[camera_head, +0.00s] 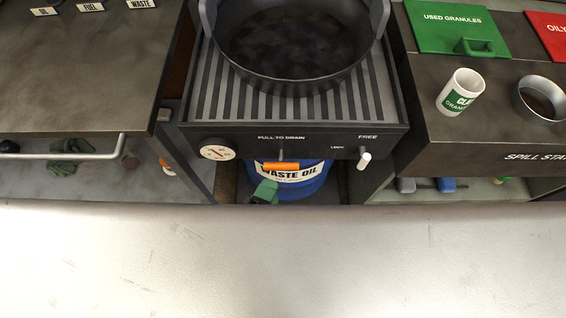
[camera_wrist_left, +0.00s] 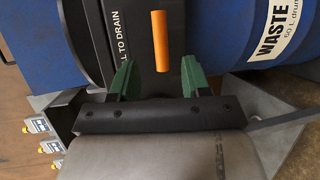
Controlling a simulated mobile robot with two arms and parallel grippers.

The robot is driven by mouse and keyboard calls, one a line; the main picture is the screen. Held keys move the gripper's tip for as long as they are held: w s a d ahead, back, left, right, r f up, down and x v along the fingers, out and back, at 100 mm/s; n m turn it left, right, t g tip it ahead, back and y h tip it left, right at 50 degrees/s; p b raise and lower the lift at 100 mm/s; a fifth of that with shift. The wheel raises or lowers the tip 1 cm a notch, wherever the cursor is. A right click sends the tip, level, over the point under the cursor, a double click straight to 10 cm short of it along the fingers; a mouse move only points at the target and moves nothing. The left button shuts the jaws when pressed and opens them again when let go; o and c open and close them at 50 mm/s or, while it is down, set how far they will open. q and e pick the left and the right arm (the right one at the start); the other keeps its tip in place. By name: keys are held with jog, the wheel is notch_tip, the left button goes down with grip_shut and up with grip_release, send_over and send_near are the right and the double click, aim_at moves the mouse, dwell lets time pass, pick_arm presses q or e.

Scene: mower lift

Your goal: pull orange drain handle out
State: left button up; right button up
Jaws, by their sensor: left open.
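The orange drain handle (camera_head: 282,166) is a short bar at the front of the dark panel, below the "PULL TO DRAIN" label. My left gripper (camera_head: 265,190) shows as green fingers just below and slightly left of it, in front of the blue waste oil drum (camera_head: 307,186). In the left wrist view my left gripper (camera_wrist_left: 158,72) is open, its two green fingers wide apart. The orange handle (camera_wrist_left: 161,40) lies mostly beyond the fingertips, its near end between them in the picture. Neither finger touches it. My right gripper is in neither view.
A large black pan (camera_head: 295,45) sits on the striped tray above the panel. A round white dial (camera_head: 217,152) is left of the handle, and a white lever (camera_head: 364,160) is right. A spill station bench with a white cup (camera_head: 460,92) stands right; a dark bench (camera_head: 80,80) stands left.

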aim_at(283, 165)
pick_arm(q)
jog(key=x, duration=0.8)
jog(key=shift+d+f, duration=0.1)
grip_shut()
